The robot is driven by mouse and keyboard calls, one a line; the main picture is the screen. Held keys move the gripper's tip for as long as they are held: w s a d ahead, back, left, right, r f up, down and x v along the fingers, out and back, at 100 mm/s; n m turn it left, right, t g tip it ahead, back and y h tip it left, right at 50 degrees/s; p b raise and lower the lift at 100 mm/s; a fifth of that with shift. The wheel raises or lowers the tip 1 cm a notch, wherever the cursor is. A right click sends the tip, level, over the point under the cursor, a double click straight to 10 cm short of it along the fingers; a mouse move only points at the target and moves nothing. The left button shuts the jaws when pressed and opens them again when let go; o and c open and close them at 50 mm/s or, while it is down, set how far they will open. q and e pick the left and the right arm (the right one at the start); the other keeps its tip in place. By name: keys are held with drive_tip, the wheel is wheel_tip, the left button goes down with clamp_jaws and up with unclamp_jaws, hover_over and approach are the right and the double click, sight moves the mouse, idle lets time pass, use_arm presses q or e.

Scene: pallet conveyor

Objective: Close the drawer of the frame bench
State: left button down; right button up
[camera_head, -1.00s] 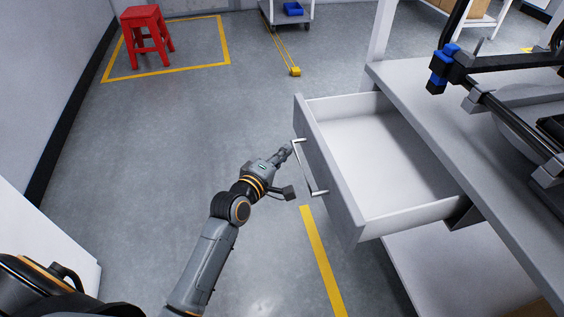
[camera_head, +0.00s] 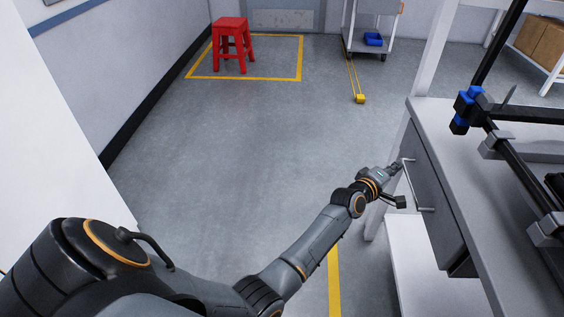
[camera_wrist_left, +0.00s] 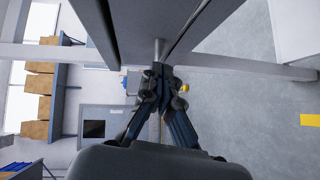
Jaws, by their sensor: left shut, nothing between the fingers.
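The frame bench (camera_head: 432,122) stands at the right in the head view. Its grey drawer front (camera_head: 437,208) is up under the bench top and no open drawer inside shows. The silver bar handle (camera_head: 416,188) is on the front. My left gripper (camera_head: 395,168) is shut and empty at the far end of the handle, close to the drawer front. In the left wrist view my shut fingertips (camera_wrist_left: 158,70) are right at the handle's end (camera_wrist_left: 160,47); whether they touch it I cannot tell. My right gripper is not in view.
A dark frame with blue clamps (camera_head: 467,108) lies on the bench top. A red stool (camera_head: 232,45) stands in a yellow floor square. A cart (camera_head: 372,45) with a blue bin stands at the back. The floor left of the bench is clear.

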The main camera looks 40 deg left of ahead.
use_arm(q)
drive_tip(key=shift+w+d+r, duration=0.1)
drive_tip(key=shift+d+r, duration=0.15)
idle(0.4)
